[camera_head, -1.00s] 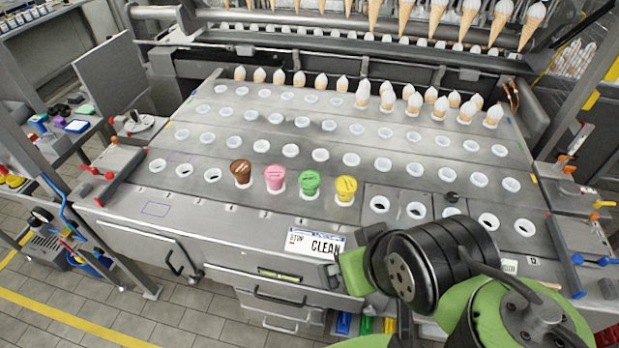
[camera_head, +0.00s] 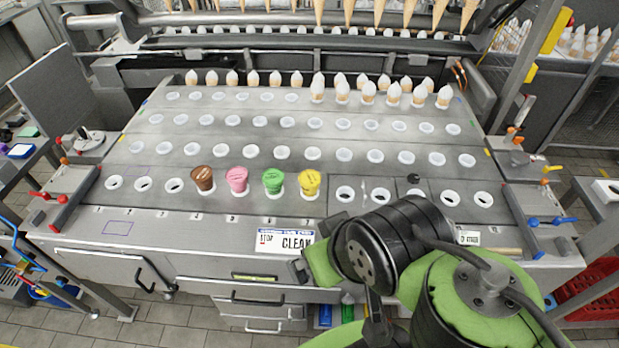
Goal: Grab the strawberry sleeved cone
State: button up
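The pink sleeved cone (camera_head: 237,180), which looks like the strawberry one, stands upright in a holder in the front row of the metal table (camera_head: 330,222). A brown sleeved cone (camera_head: 203,179) stands to its left. A green sleeved cone (camera_head: 273,181) and a yellow sleeved cone (camera_head: 309,183) stand to its right. My arm, black and green, reaches in from the lower right. The wrist end is near the table's front edge, right of and nearer than the pink cone. My gripper's fingers cannot be made out, so its opening does not show.
Empty white-rimmed holders (camera_head: 345,193) fill the rows around the cones. White-topped cones (camera_head: 368,92) line the back of the table. A CLEAN sign (camera_head: 285,240) hangs on the front edge. Red-handled clamps (camera_head: 62,190) sit at the left side.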

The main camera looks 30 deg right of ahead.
aim_at(237, 177)
jog(key=i+j+u, duration=0.1)
jog(key=i+j, duration=0.15)
jog(key=j, duration=0.25)
jog(key=i+j+u, duration=0.1)
jog(key=j, duration=0.35)
jog(key=i+j+u, duration=0.15)
jog(key=i+j, duration=0.25)
